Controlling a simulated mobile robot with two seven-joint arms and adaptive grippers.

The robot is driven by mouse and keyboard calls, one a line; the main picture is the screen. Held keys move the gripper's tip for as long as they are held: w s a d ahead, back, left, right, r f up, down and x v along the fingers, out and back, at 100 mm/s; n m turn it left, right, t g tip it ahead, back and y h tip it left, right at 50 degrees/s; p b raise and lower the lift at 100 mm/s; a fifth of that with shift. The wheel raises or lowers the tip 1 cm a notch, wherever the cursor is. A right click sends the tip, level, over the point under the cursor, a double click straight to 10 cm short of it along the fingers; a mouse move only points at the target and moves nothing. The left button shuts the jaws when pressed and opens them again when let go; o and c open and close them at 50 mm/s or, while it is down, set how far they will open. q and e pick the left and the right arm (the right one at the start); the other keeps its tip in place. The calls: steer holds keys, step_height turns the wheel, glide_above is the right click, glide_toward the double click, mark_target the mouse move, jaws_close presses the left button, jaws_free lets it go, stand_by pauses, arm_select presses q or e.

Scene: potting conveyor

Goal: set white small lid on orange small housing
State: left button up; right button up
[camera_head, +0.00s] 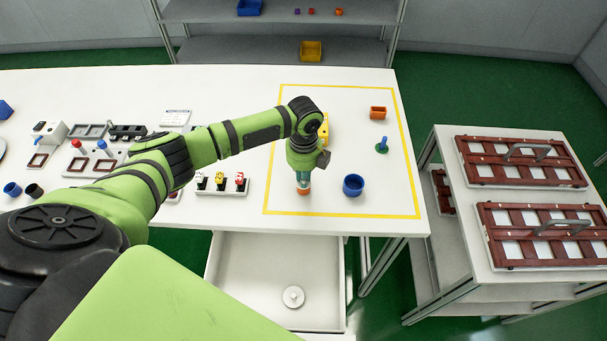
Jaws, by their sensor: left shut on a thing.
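My left gripper (302,184) points straight down at the front of the yellow-outlined area on the white table. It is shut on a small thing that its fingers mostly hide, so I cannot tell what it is. A small round orange housing (303,191) shows right at the fingertips; I cannot tell whether it is gripped or just below. A round white lid with a small knob (293,297) lies in the open drawer under the table; its size class is unclear. My right gripper is out of view.
A blue round housing (353,186) stands right of the gripper. A yellow part (324,129) is partly behind my arm. A rack with small pieces (221,184) stands to the left.

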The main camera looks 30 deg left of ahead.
arm_select(q)
steer(key=shift+f, duration=0.15)
steer(key=o, duration=0.8)
step_height(320, 180, up, 12)
steer(key=shift+d+f, duration=0.1)
steer(key=shift+d, duration=0.05)
stand_by(0.6)
